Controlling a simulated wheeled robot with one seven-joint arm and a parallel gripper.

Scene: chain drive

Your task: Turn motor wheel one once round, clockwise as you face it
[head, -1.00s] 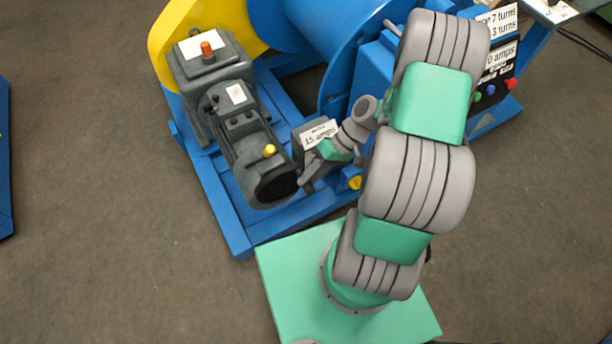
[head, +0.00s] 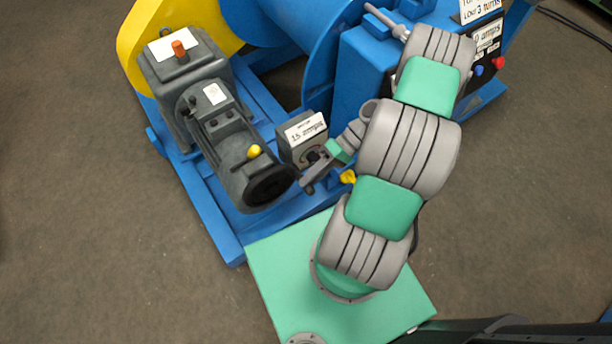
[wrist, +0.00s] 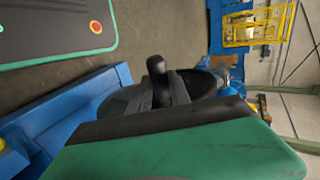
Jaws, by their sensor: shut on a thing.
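The motor (head: 232,142) is a dark grey unit on the blue frame in the head view. The dark round wheel (wrist: 118,104) shows behind the fingers, partly hidden by my green gripper body.
A grey box (head: 303,139) labelled 15 amps stands just beside my gripper. A yellow knob (head: 348,177) is right of it. A blue drum (head: 300,60) and a control panel (head: 487,68) stand behind. The floor at left is clear.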

